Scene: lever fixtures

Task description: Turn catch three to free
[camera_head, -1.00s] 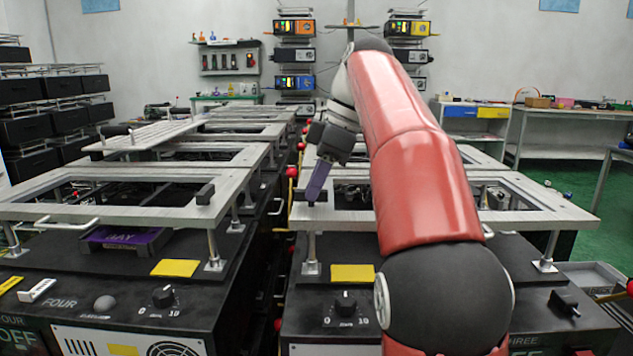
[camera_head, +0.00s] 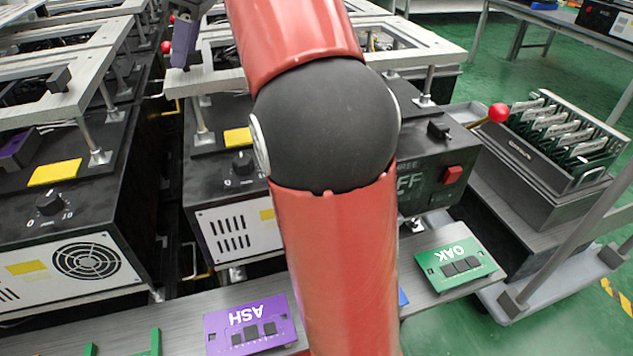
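The fixture marked THREE is the dark box (camera_head: 236,178) with a grey metal frame (camera_head: 225,77) above it on posts. Its label and display (camera_head: 410,182) are partly behind my arm; "REE" and "FF" can be read. My gripper (camera_head: 181,62) is at the top left, pointing down, with its purple-grey fingers at the frame's near left corner. No catch shows clearly on this frame; the fingers may hide it. I cannot tell whether they touch or grip anything. A black block (camera_head: 58,78) stands on the neighbouring frame at left.
My red arm crosses the middle and hides part of fixture three. A red-knobbed lever (camera_head: 498,113) sticks out at right, near a rack of boards (camera_head: 560,135). A purple ASH card (camera_head: 250,325) and green OAK card (camera_head: 456,265) lie on the front shelf.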

